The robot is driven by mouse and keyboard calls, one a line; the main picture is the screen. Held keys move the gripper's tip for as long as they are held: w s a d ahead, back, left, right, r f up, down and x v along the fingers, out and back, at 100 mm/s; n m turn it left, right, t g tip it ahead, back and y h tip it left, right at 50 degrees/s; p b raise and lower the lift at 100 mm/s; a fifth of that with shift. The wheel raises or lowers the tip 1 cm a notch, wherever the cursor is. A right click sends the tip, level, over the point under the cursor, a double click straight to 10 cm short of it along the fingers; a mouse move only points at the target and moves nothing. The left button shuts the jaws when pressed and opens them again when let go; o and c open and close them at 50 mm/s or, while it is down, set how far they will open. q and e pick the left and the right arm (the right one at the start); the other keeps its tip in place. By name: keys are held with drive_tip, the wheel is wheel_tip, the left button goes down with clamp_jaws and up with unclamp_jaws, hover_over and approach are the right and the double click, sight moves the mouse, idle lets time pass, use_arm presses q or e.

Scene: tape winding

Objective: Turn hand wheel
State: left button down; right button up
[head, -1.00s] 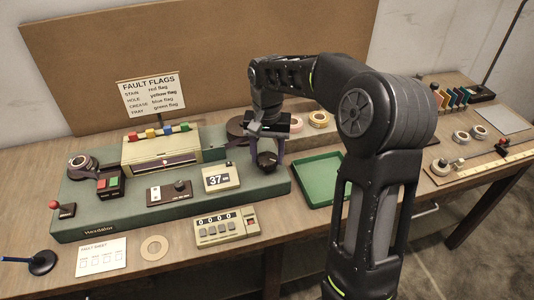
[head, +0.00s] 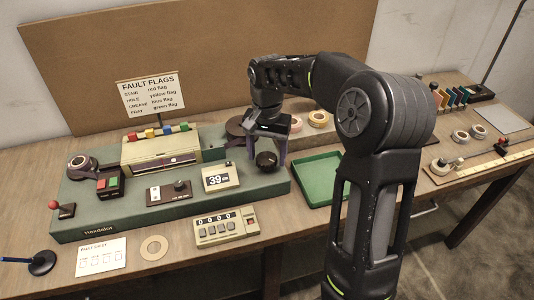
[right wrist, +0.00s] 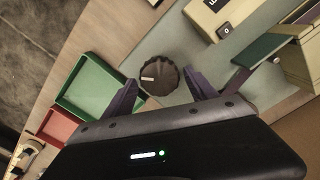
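The hand wheel (head: 266,160) is a dark, ribbed round knob at the right end of the green machine base (head: 230,190). In the right wrist view the hand wheel (right wrist: 159,75) has a pale mark on its left part. My right gripper (head: 267,153) reaches down over it, with one purple-grey finger on each side. The display box (head: 220,178) to the left of the wheel reads 39. My left gripper is not in view.
A green tray (head: 320,178) lies just right of the wheel. A counter reading 0000 (head: 226,228) stands in front of the base. A cream box with coloured flags (head: 160,148) stands to the left. My right arm covers part of the table.

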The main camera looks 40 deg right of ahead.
sight(267, 157)
drive_tip(key=shift+o, duration=0.5)
wheel_tip(267, 157, up, 8)
drive_tip(key=shift+f, duration=0.1)
idle(1.2)
